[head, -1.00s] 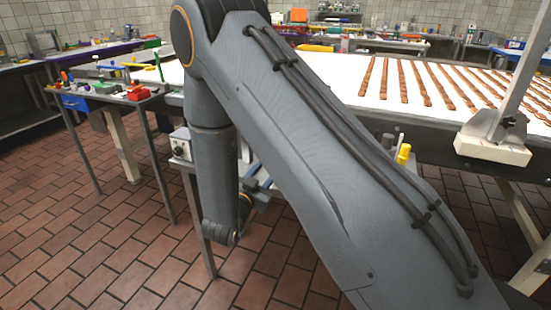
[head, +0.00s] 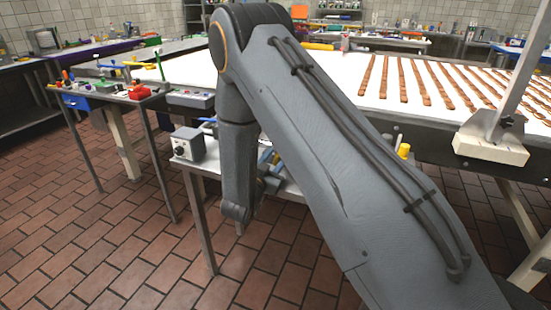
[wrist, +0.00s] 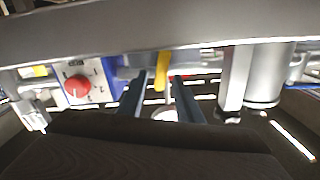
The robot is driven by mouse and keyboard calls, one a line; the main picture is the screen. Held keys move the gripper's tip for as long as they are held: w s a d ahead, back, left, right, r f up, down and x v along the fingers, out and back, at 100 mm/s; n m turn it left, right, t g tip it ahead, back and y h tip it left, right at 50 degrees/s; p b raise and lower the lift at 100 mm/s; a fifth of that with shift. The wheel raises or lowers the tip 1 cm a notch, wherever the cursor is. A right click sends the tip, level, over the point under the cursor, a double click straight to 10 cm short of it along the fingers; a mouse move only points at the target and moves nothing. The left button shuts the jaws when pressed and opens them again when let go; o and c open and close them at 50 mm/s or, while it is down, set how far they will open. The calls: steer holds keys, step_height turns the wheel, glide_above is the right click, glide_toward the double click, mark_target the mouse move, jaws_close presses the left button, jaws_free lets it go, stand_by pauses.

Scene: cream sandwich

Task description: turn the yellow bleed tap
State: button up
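The yellow bleed tap shows in the wrist view as an upright yellow lever (wrist: 162,70) at the upper middle. My gripper (wrist: 163,92) has its two dark fingers apart, one on each side of the lever's lower end in the picture. Nothing shows held between them. I cannot tell how far the lever is beyond the fingertips; no contact shows. A pale round shape lies below the lever between the fingers. In the head view my arm hides the gripper, and I cannot make out the lever there.
In the wrist view a panel with a red knob (wrist: 77,87) is on the left and a metal cylinder (wrist: 264,75) on the right. A grey bar crosses above. In the head view a grey box (head: 188,144) stands on the low table, below the white conveyor (head: 350,84).

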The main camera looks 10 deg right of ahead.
mark_target(283, 174)
jaws_close()
steer(key=shift+d+m, duration=0.1)
steer(key=shift+m, duration=0.2)
steer(key=m, duration=0.1)
steer(key=m+b, duration=0.1)
steer(key=shift+s+d+f+m, duration=0.25)
steer(key=shift+s+d+m, duration=0.05)
steer(key=shift+d+m, duration=0.1)
steer(key=m, duration=0.1)
steer(key=m+b, duration=0.1)
steer(key=f+m+b, duration=0.1)
steer(key=shift+s+d+m, duration=0.25)
steer(key=shift+d+m, duration=0.05)
steer(key=m, duration=0.1)
steer(key=m+b, duration=0.1)
steer(key=f+m+b, duration=0.1)
steer(key=shift+s+d, duration=0.2)
steer(key=shift+d, duration=0.05)
steer(key=shift+s+d+f+m+b, duration=0.1)
steer(key=shift+f+m+b, duration=0.1)
steer(key=shift+m+b, duration=0.55)
steer(key=shift+f+m+b, duration=0.2)
steer(key=shift+m+b, duration=0.2)
steer(key=shift+m, duration=0.65)
